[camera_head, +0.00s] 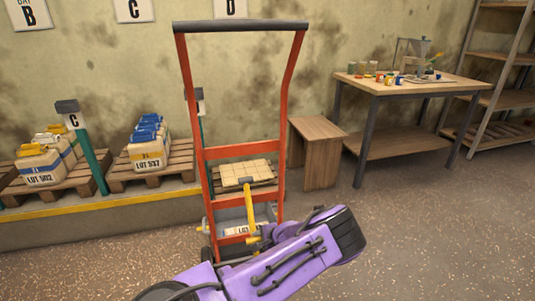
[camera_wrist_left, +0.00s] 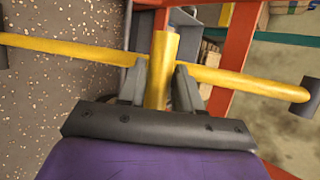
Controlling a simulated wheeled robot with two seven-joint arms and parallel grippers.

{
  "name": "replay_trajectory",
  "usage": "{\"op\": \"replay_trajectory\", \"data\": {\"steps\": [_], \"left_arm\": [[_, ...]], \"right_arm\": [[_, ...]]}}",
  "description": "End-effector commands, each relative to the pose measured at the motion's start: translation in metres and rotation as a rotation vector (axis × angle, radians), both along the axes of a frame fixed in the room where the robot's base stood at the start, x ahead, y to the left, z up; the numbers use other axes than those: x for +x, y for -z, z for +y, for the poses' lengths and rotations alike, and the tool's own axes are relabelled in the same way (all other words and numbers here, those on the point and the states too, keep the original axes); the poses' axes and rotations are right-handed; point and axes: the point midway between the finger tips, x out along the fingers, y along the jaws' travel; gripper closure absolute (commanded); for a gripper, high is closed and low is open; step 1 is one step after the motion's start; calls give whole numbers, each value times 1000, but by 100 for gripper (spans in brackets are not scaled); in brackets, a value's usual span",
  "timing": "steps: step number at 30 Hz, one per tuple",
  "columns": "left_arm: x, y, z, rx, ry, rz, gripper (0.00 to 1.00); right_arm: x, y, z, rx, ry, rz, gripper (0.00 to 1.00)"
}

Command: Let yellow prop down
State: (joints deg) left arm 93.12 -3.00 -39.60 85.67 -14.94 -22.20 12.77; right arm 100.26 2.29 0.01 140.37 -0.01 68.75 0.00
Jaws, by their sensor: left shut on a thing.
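The yellow prop (camera_head: 249,208) is a bar with a dark tip, standing roughly upright at the lower front of the orange hand truck (camera_head: 186,85). In the left wrist view the yellow prop (camera_wrist_left: 235,78) is a long bar with dark end caps and a short yellow stub crossing it. My purple left gripper (camera_head: 260,238) is at the prop's lower part, and in the wrist view the left gripper (camera_wrist_left: 160,82) is shut on the stub, a finger on each side. My arm hides part of the truck's base. My right gripper is not in view.
Pallets with lot-marked containers (camera_head: 149,145) stand on a yellow-edged ledge (camera_head: 95,207) at left. A wooden stool (camera_head: 318,155) and a workbench (camera_head: 415,85) stand behind the truck at right. A shelf rack (camera_head: 505,98) is far right. The right floor is clear.

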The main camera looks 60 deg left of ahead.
Motion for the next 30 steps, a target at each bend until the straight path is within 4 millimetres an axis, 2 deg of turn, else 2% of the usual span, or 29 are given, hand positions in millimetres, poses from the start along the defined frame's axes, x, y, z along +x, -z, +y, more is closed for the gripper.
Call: {"op": "replay_trajectory", "data": {"steps": [1,6,24,25,27,30], "left_arm": [[-2,16,-1,-12,-4,4,100],[0,26,7,-14,-6,5,100],[1,36,19,-23,-9,0,100],[1,37,19,-24,-8,0,62],[1,37,20,-25,-8,1,40],[1,35,18,-21,-6,2,40]], "right_arm": [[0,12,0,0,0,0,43],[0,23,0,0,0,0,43],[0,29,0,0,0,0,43],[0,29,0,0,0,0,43],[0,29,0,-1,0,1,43],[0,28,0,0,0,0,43]]}}
